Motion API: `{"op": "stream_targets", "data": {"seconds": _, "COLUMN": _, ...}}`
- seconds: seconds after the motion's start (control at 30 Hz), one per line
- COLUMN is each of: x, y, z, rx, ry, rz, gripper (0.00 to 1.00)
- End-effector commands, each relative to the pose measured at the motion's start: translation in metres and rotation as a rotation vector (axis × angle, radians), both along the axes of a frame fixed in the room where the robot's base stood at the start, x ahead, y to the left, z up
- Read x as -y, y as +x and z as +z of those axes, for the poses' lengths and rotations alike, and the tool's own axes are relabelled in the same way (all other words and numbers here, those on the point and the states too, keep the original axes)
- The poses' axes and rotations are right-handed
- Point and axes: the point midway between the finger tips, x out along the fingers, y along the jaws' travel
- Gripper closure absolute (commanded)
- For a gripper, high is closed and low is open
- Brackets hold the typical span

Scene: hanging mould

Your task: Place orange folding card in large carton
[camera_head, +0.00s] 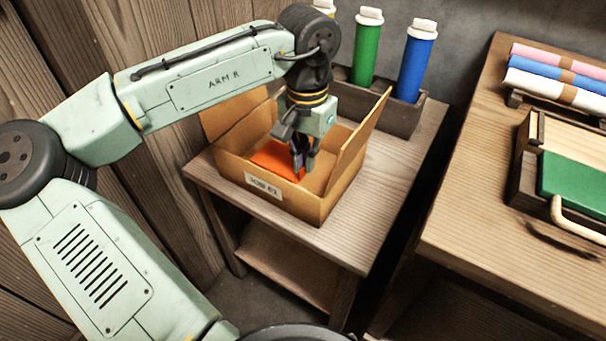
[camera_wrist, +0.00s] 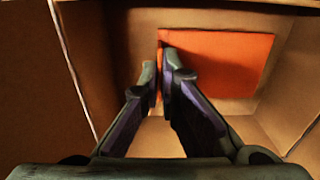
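The large carton (camera_head: 312,211) stands open on the small wooden table, with a label on its front wall and flaps raised. The orange folding card (camera_head: 270,160) is inside the carton; in the wrist view its broad panel (camera_wrist: 222,65) appears spread over the carton's inside. My gripper (camera_head: 302,168) reaches down into the carton at the card's right side. In the wrist view, my gripper's fingertips (camera_wrist: 161,76) are close together, with a narrow orange edge of the card between them. The card's underside and its contact with the carton floor are hidden.
A wooden rack (camera_head: 390,108) behind the carton holds a green roll (camera_head: 367,50), a blue roll (camera_head: 416,62) and a partly hidden one. A larger table (camera_head: 480,215) at right carries wrapped rolls (camera_head: 555,80) and a green item (camera_head: 575,185). The small table's front right (camera_head: 345,245) is clear.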

Motion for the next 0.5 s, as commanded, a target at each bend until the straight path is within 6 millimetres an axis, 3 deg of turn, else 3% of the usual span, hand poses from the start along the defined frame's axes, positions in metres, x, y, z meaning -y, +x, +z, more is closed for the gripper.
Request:
{"op": "stream_targets", "data": {"seconds": 0.4, "x": 0.000, "y": 0.000, "z": -0.046, "rx": 0.000, "ry": 0.001, "rz": 0.001, "gripper": 1.00}}
{"op": "stream_targets", "data": {"seconds": 0.5, "x": 0.000, "y": 0.000, "z": -0.049, "rx": 0.001, "ry": 0.001, "rz": 0.000, "gripper": 1.00}}
